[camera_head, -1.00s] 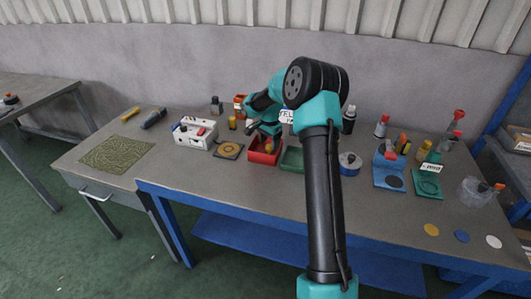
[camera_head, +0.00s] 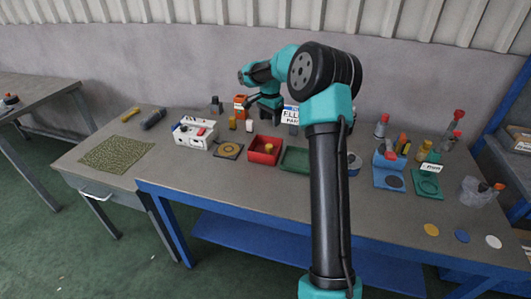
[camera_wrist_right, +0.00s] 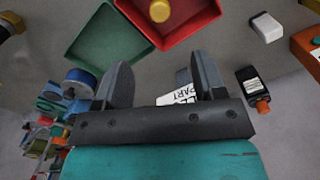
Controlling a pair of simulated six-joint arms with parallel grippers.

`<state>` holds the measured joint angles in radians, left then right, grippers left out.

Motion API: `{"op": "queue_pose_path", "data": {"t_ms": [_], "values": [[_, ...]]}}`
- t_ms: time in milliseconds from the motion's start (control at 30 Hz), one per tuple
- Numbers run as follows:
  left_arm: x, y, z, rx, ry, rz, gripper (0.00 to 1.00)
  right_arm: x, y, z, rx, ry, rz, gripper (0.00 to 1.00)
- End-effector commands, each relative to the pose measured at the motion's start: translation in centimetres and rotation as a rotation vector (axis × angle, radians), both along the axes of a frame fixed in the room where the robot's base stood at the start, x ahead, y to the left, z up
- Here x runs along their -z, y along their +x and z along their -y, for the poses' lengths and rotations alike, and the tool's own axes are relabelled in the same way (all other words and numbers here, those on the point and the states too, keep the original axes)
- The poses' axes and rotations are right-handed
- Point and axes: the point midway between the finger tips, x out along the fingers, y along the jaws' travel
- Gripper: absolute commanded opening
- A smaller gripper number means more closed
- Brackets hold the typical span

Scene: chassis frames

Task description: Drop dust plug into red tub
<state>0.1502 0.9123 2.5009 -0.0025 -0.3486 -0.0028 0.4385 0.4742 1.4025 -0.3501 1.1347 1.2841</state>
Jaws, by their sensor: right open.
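The red tub (camera_head: 262,160) stands on the bench left of my arm. A small yellow plug (camera_head: 269,148), which looks like the dust plug, is inside it. In the right wrist view the red tub (camera_wrist_right: 198,20) is at the top, with the yellow plug (camera_wrist_right: 159,10) inside its walls; the top edge cuts both off. My right gripper (camera_head: 251,102) is raised behind the red tub, clear of it. Its two fingers (camera_wrist_right: 161,82) are apart with nothing held between them. My left gripper is not in view.
A green tray (camera_head: 293,160) stands right beside the red tub. A white box with controls (camera_head: 195,133) and a dark square pad (camera_head: 228,151) are to the left. A white block (camera_head: 249,126) and a lettered sign (camera_head: 291,115) stand behind. The bench front is mostly clear.

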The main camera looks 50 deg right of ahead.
Motion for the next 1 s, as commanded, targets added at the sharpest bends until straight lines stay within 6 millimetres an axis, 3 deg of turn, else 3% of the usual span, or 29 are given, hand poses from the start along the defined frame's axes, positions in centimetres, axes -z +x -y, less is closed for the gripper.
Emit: {"op": "queue_pose_path", "data": {"t_ms": [200, 333, 1000], "values": [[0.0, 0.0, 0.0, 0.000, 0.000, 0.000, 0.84, -4.1, 0.0, 0.0, 0.000, -0.001, 0.003, 0.64], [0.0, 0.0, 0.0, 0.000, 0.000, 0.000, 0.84, -5.5, 0.0, 0.0, 0.000, 0.000, 0.001, 0.64], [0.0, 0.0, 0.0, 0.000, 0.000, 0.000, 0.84, -6.1, 0.0, 0.0, 0.000, 0.001, -0.001, 0.64]]}}
